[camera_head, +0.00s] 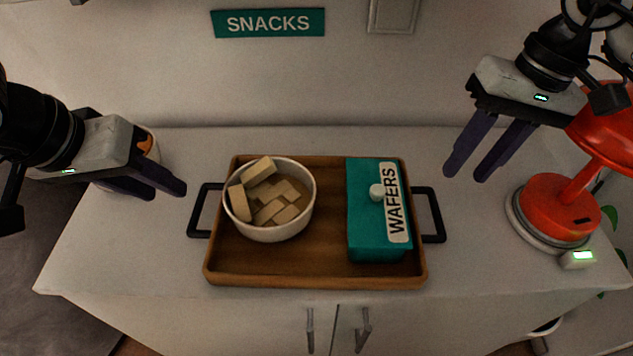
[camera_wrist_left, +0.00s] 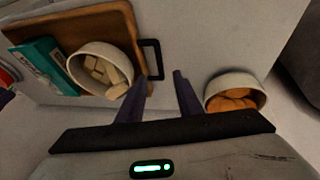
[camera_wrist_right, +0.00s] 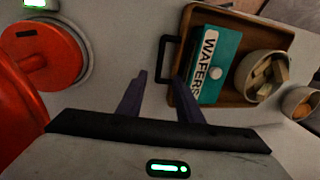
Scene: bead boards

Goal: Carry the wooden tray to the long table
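The wooden tray (camera_head: 315,274) sits on a white cabinet top, with a black handle at each short end. A white bowl (camera_head: 268,233) of pale wafer blocks stands on its left part. A teal box (camera_head: 372,250) marked WAFERS, with a white knob, stands on its right part. My left gripper (camera_head: 163,192) is open and empty, left of the left handle (camera_head: 197,211); that handle also shows in the left wrist view (camera_wrist_left: 152,60). My right gripper (camera_head: 466,175) is open and empty, above and right of the right handle (camera_head: 439,215), which also shows in the right wrist view (camera_wrist_right: 162,60).
A red lamp (camera_head: 560,205) stands at the right, close to my right arm. A bowl of orange pieces (camera_wrist_left: 235,93) is beside my left gripper. A SNACKS sign (camera_head: 268,23) is on the wall behind. Bare cabinet top lies around the tray. No long table is visible.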

